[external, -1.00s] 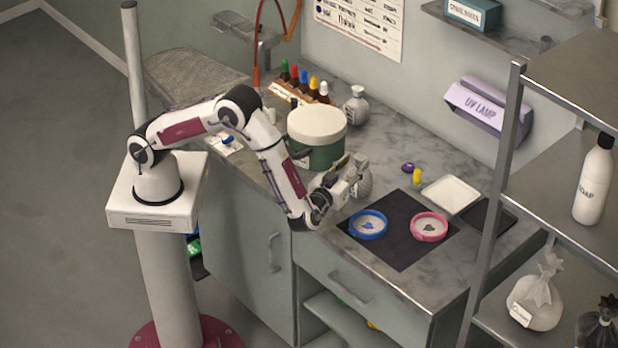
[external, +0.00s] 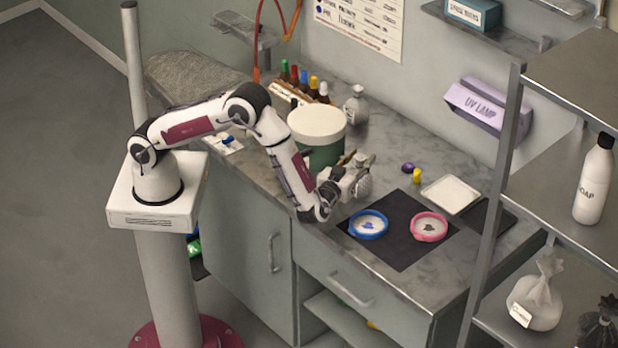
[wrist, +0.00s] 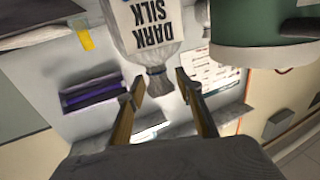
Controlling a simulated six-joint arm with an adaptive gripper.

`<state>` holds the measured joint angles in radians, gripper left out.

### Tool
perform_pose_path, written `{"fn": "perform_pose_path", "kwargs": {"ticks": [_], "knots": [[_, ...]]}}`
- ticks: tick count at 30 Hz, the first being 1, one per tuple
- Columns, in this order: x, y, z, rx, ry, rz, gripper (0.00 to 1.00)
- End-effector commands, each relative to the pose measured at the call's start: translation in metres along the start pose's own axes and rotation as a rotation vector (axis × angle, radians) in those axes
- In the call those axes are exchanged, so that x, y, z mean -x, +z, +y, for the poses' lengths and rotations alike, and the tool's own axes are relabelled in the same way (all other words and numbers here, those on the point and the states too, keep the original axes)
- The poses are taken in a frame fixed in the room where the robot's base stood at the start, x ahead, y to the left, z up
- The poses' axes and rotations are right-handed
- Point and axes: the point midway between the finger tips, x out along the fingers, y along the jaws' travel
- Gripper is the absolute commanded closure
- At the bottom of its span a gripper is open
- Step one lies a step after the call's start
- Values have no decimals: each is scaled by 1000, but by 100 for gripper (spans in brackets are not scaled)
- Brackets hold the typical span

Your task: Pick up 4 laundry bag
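A grey-white laundry bag marked DARK SILK (wrist: 150,32) is in the wrist view, with its tied neck between my fingertips. In the external view, part of that bag (external: 364,186) shows beside my gripper on the counter; the gripper hides the rest. My gripper (wrist: 159,86) is open, with a finger on each side of the neck and gaps visible. My gripper (external: 355,166) shows in the external view just right of the green tub. Another grey bag (external: 356,106) stands farther back. A pale bag (external: 536,302) and a dark bag (external: 600,326) are on the lower right shelf.
The green tub with a white lid (external: 318,140) stands close to my gripper. A black mat (external: 400,252) with a blue dish (external: 368,224) and a pink dish (external: 430,227) lies in front. The metal shelf post (external: 495,190) rises at the right.

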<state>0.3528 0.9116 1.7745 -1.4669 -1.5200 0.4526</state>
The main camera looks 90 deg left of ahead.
Motion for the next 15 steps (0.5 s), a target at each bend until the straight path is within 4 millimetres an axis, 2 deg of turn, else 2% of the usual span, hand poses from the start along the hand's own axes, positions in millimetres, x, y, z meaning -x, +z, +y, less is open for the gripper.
{"fn": "perform_pose_path", "kwargs": {"ticks": [14,15], "knots": [[-1,0,0,0,0,0,65],[-1,0,0,0,0,0,67]]}}
